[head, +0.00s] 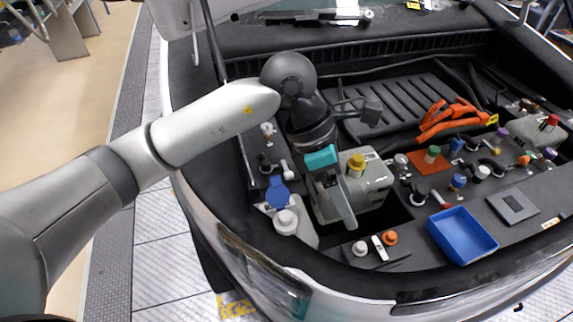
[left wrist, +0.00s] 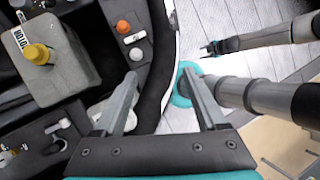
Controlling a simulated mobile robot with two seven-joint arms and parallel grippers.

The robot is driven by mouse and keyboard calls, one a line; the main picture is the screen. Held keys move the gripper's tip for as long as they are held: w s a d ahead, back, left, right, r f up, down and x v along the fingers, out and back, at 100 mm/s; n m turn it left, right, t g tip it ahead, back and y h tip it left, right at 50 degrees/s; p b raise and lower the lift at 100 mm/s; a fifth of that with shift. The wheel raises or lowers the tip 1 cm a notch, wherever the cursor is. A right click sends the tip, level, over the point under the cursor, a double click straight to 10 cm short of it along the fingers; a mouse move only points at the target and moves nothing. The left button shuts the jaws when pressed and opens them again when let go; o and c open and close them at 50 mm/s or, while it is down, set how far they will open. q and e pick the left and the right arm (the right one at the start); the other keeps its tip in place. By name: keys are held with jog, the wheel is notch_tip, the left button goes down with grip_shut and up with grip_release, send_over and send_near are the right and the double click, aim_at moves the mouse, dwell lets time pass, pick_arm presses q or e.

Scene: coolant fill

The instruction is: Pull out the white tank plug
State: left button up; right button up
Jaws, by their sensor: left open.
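The white tank (head: 306,232) stands at the front left of the engine bay, with a pale round plug (head: 286,221) on top and a blue cap (head: 278,190) behind it. My left gripper (head: 346,218) is open and empty. It is to the right of the plug, in front of the grey tank (head: 378,185) with a yellow cap (head: 356,163). In the left wrist view, the open fingers (left wrist: 160,80) have nothing between them. A pale shape there is partly hidden behind the left-hand finger; I cannot tell for certain that it is the white tank.
An orange cap (head: 390,237) and a white cap (head: 360,248) sit on the front ledge. A blue tray (head: 462,235) lies to their right. Orange cables (head: 450,118) and several coloured caps fill the right side. The raised hood stands close to my left arm.

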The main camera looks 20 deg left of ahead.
aim_at(286, 215)
pick_arm(q)
jog(key=w+a+t+y, duration=0.1)
jog(key=w+a+y, duration=0.15)
jog(key=a, duration=0.25)
jog(key=w+a+y, duration=0.1)
jog(key=a+y, duration=0.2)
jog(key=a, duration=0.3)
jog(key=f, duration=1.5)
jog(key=shift+w+d+f, duration=0.1)
jog(key=shift+w+f, duration=0.05)
jog(key=shift+w, duration=0.05)
jog(key=c, duration=0.9)
jog(key=o, duration=0.6)
jog(key=c, duration=0.4)
jog(key=shift+r, duration=0.4)
jog(key=shift+r+p, duration=1.85)
jog(key=shift+r, duration=0.45)
